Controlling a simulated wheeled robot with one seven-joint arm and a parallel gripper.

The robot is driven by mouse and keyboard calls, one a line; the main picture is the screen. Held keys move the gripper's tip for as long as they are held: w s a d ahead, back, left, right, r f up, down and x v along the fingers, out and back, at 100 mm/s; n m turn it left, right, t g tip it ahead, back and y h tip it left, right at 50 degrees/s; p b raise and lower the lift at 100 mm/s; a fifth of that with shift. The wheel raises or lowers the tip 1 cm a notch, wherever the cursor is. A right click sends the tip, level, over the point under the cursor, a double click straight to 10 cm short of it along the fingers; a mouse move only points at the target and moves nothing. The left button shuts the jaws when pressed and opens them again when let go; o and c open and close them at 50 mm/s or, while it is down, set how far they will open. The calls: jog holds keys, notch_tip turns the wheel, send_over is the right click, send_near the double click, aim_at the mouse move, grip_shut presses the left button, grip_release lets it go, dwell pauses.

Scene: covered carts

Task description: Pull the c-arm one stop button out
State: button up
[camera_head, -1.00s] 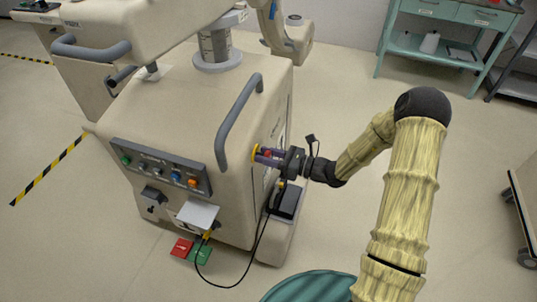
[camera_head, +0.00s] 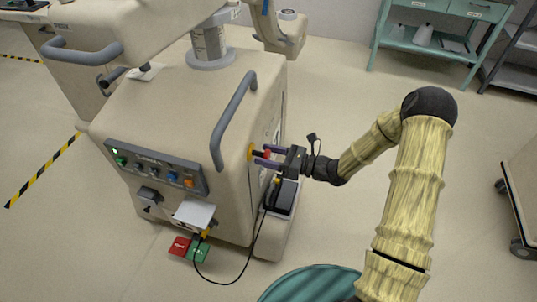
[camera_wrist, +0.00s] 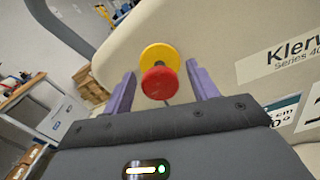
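The c-arm one (camera_head: 150,105) is a large beige cart body on the left in the head view. Its stop button has a red cap (camera_wrist: 161,83) in front of a yellow round base (camera_wrist: 160,57) on the cart's side. A dark stem shows between cap and base in the head view, where the yellow base (camera_head: 250,152) also shows. My gripper (camera_head: 262,155) faces the button with its purple fingers spread. In the wrist view the red cap sits between the open fingers, with a gap on both sides.
A grey handle (camera_head: 235,118) rises beside the button. A front panel (camera_head: 156,167) carries coloured buttons, with a small green light at its upper left. A black cable (camera_head: 254,250) hangs below my gripper. Red and green pedals (camera_head: 189,247) lie on the floor.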

jog(key=p+v, duration=0.1)
jog(key=v, duration=1.6)
jog(key=shift+s+p, duration=0.2)
jog(key=shift+p, duration=0.1)
jog(key=shift+d, duration=0.15)
